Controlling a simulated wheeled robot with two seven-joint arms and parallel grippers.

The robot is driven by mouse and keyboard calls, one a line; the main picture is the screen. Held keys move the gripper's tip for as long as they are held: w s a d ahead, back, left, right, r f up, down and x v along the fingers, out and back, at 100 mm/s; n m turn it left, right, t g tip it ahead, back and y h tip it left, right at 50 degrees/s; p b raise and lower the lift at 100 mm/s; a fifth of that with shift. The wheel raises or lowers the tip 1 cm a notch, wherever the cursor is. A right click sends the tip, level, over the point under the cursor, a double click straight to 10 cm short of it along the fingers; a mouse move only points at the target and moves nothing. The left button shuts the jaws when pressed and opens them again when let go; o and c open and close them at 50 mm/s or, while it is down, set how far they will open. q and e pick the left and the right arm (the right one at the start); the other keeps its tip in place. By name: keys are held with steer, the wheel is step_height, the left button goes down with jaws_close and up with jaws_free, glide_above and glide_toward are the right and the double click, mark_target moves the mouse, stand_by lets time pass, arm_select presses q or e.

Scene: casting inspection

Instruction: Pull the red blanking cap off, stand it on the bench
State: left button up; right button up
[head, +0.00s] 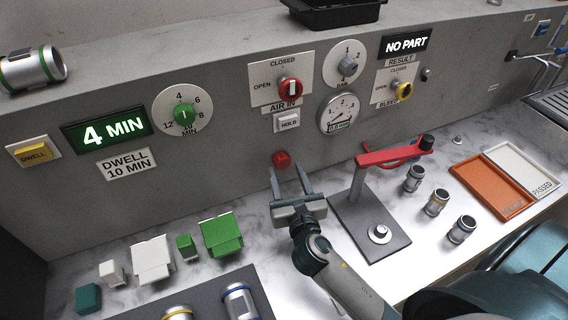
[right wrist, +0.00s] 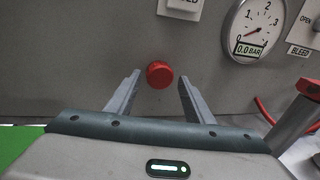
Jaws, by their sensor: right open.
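The red blanking cap (head: 281,159) sits on the grey panel front, low down, below the HOLD button and left of the gauge. It also shows in the right wrist view (right wrist: 159,75), between and beyond the fingertips. My right gripper (head: 291,174) is open and empty, pointing at the cap, with a finger on each side of its line; in the right wrist view the gripper (right wrist: 158,85) has clear gaps to the cap on both sides. The marble-patterned bench (head: 230,278) lies below the panel. My left gripper is not in view.
Right of my gripper stands a dark fixture plate (head: 368,232) with a red-handled clamp (head: 395,152). Several metal castings (head: 436,202) stand beyond it, near an orange tray (head: 490,185). Green and white blocks (head: 152,258) stand at left. Some bench between blocks and fixture is clear.

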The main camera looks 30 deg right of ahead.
mark_target(283, 163)
steer(key=shift+x, duration=1.6)
steer(key=c, duration=0.9)
steer(key=shift+s, duration=0.1)
steer(key=shift+s+p, duration=0.25)
steer(key=shift+p, duration=0.1)
steer(key=shift+c, duration=0.2)
steer(key=shift+d+p+v, duration=0.1)
steer(key=shift+p+v, duration=0.15)
steer(key=shift+v, duration=0.55)
steer(key=shift+d+p+v, duration=0.15)
steer(key=shift+p+v, duration=0.05)
steer(key=shift+v, duration=0.6)
steer(key=shift+s, duration=0.15)
steer(key=shift+s, duration=0.35)
steer(key=shift+d+p+v, duration=0.15)
steer(key=shift+v, duration=0.65)
steer(key=shift+d+p+v, duration=0.15)
steer(key=shift+v, duration=0.6)
